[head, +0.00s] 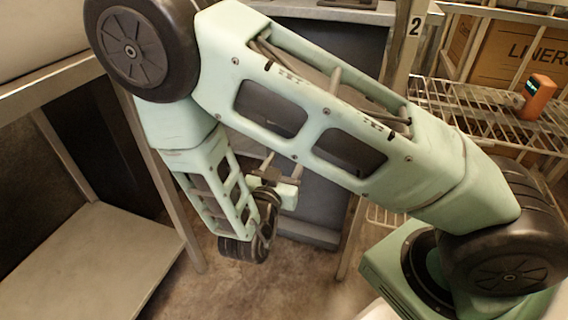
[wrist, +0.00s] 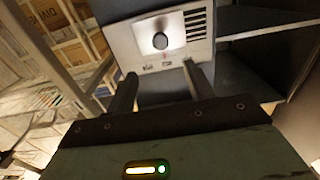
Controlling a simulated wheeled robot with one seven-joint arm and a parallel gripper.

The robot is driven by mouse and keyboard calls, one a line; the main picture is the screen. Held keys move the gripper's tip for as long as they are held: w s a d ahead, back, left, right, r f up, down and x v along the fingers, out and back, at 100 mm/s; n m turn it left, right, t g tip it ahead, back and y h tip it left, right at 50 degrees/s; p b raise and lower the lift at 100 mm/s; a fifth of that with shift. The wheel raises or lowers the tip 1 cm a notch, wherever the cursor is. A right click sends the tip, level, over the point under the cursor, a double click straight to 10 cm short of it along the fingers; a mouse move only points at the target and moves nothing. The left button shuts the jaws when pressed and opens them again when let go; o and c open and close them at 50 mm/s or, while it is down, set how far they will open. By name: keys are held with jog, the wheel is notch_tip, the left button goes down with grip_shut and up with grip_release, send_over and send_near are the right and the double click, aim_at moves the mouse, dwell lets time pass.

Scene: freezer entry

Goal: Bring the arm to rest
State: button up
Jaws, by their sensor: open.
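My pale green arm is folded across the head view, with its elbow at the upper left. My gripper (head: 266,168) hangs low near the middle of that view, in front of a dark grey cabinet front. In the wrist view my gripper (wrist: 157,82) shows two dark fingers spread apart with nothing between them. Beyond the fingers is a light panel (wrist: 140,48) with a round dark knob and a row of vents. The fingers look apart from the panel, though the distance is hard to judge.
A metal shelf unit (head: 160,240) stands at the left. A wire rack (head: 470,112) at the right holds an orange object (head: 537,97) and a cardboard box (head: 520,50). A post marked 2 (head: 413,27) stands at the back. Bare floor (head: 215,290) shows below my gripper.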

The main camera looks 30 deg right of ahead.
dwell(0.4)
jog(key=w+a+f+n+g+y, duration=0.2)
jog(key=a+n+y, duration=0.2)
jog(key=a+y, duration=0.9)
jog(key=s+a+r+n+g+y, duration=0.5)
jog(key=s+a+r+n, duration=0.2)
jog(key=s+a, duration=0.3)
jog(key=s+d+r+n+g+h, duration=0.2)
jog(key=s+d+r+n, duration=0.15)
jog(key=s, duration=0.25)
jog(key=s+d+r+n+g+h, duration=0.1)
jog(key=s+d+r+n+g, duration=0.1)
jog(key=s+d+n, duration=0.25)
notch_tip(320, 180, up, 30)
jog(key=s+m+p, duration=0.1)
jog(key=p, duration=2.9)
jog(key=shift+d+r+p, duration=0.2)
jog(key=shift+r+p, duration=0.05)
jog(key=shift+p, duration=0.05)
